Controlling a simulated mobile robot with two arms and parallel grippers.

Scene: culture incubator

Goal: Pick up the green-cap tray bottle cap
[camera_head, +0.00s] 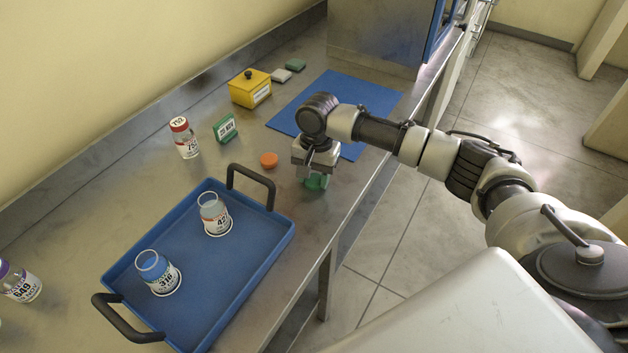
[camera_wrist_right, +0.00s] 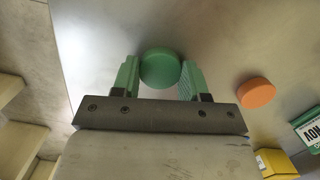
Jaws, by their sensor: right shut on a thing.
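A green cap (camera_head: 317,183) is at the bench's front edge area, below my right gripper (camera_head: 315,176). In the right wrist view the round green cap (camera_wrist_right: 160,67) sits between the two green fingers of my right gripper (camera_wrist_right: 160,78), which is shut on it. The cap is partly hidden by the gripper in the head view, and I cannot tell whether it still touches the bench. Two uncapped bottles, one labelled 42 (camera_head: 214,214) and one labelled 316 (camera_head: 158,273), stand in the blue tray (camera_head: 222,291). My left gripper is not in view.
An orange cap (camera_head: 269,160) lies left of the gripper. A purple-capped bottle (camera_head: 20,282) stands at far left.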

